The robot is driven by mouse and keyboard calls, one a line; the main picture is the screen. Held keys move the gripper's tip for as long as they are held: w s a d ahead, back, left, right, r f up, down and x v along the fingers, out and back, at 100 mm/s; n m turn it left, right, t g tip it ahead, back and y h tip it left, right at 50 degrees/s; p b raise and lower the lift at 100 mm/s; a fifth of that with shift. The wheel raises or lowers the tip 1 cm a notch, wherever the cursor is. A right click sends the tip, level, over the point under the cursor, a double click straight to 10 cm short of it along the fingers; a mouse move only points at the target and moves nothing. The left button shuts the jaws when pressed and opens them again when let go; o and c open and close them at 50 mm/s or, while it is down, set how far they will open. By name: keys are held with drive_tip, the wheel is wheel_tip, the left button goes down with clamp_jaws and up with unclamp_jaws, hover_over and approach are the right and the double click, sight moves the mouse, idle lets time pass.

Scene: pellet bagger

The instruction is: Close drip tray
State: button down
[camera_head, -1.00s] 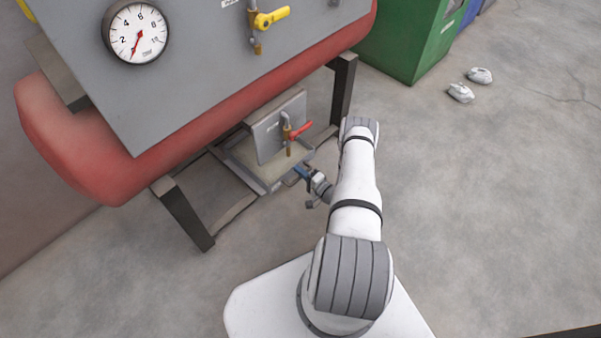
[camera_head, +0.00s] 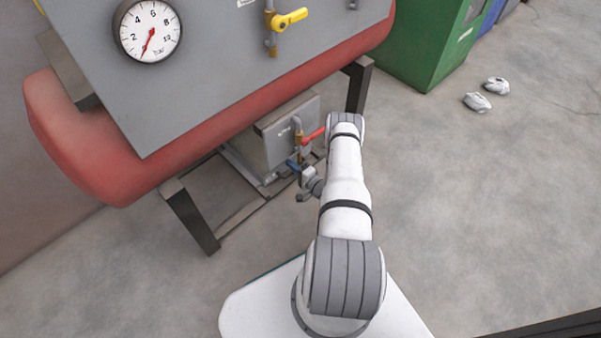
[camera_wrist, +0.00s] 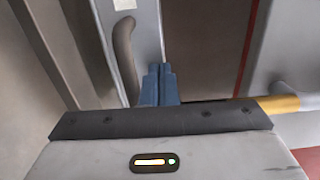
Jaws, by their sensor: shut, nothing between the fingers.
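The drip tray (camera_head: 268,186) lies low under the red tank, below a grey box with a red-handled valve (camera_head: 311,135). Only its grey edge shows, and I cannot tell how far it stands out. My gripper (camera_head: 294,166) is at the box's front, below the valve, its blue fingers shut and empty. In the wrist view the shut fingertips (camera_wrist: 160,84) point at a pale upright strip (camera_wrist: 148,35). A curved grey handle (camera_wrist: 124,55) is just left of them; contact cannot be told.
The red tank (camera_head: 110,165) overhangs the box. Dark frame legs stand left (camera_head: 192,217) and right (camera_head: 357,86). The floor to the right is clear except for pale objects (camera_head: 478,102) near a green cabinet (camera_head: 425,45).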

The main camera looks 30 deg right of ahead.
drive_tip(key=shift+w+d+r, duration=0.2)
drive_tip(key=shift+w+d, duration=0.25)
drive_tip(key=shift+w, duration=0.05)
drive_tip(key=shift+w+d+h, duration=0.1)
drive_tip(key=shift+d+h, duration=0.2)
drive_tip(key=shift+d, duration=0.05)
drive_tip(key=shift+r, duration=0.1)
drive_tip(key=shift+a, duration=0.1)
drive_tip(key=shift+s, duration=0.25)
drive_tip(key=p+v, duration=0.3)
drive_tip(key=v, duration=1.1)
drive_tip(key=shift+s+a+f, duration=0.25)
drive_tip(key=shift+s+f, duration=0.05)
drive_tip(key=shift+f, duration=0.25)
